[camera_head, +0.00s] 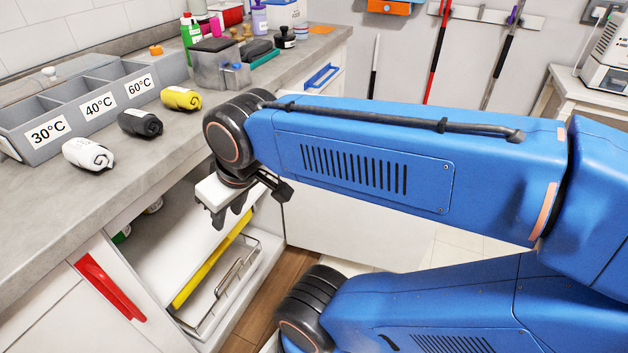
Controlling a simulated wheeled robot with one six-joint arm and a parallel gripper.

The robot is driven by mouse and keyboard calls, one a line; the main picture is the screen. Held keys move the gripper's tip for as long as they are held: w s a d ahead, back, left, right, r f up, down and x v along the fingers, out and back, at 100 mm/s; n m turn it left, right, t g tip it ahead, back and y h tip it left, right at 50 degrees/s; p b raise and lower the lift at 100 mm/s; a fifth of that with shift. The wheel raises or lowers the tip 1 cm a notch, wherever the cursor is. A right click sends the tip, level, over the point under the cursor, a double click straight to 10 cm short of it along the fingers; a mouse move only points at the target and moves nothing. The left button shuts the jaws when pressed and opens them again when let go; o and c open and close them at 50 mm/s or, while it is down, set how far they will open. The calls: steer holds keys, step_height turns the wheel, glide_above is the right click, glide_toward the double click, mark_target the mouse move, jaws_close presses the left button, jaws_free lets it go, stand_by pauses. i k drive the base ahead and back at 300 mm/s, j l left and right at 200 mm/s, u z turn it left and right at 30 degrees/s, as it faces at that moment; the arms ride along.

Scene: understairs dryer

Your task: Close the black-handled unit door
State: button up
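My gripper (230,212) hangs over the open unit under the counter, with its dark fingers pointing down. The fingers look apart, with nothing seen between them. The open unit shows a pale inner panel (185,240), a yellow strip (212,258) and a wire rack (232,285). A white panel (350,228) stands to the right, partly behind my arm; I cannot tell whether it is the unit's door. I cannot make out a black handle clearly; my arm and gripper hide part of this area.
A door with a red handle (108,287) is at lower left, and a blue handle (321,76) is farther back. The counter (120,185) holds a grey sorting bin (75,108) and white, black and yellow rolled cloths. Bare wooden floor (268,305) shows beside the open unit.

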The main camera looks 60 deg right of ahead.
mark_target(322, 221)
steer(key=l+u, duration=0.85)
steer(key=u, duration=0.2)
steer(key=k+l+u, duration=0.1)
steer(key=k, duration=0.25)
steer(key=k+l+u, duration=0.1)
steer(key=k, duration=1.1)
steer(key=k+l+z, duration=0.9)
steer(key=l, duration=0.35)
